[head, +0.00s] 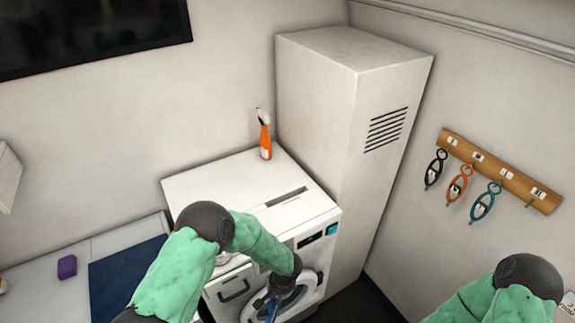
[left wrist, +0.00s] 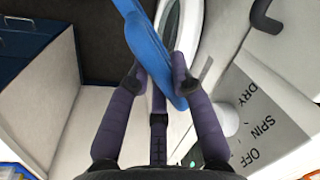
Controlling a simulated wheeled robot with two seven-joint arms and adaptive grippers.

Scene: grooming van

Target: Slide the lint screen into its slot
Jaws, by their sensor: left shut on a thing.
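My left gripper (head: 272,300) is low in front of the white machine's round door (head: 312,288). In the left wrist view the left gripper (left wrist: 160,76) is shut on a long blue piece (left wrist: 148,38), which passes between its fingertips. A little of the blue piece (head: 263,303) shows in the head view; its full shape is hidden, and I cannot tell whether it is the lint screen. A narrow dark slot (head: 286,197) lies in the top of the machine, apart from the gripper. My right gripper is out of view; only its arm shows.
An orange spray bottle (head: 265,138) stands at the back of the white machine (head: 225,185). A tall white cabinet (head: 315,110) adjoins it on the right. A rack (head: 500,170) with hanging tools is on the right wall. A purple block (head: 67,267) lies on the left counter.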

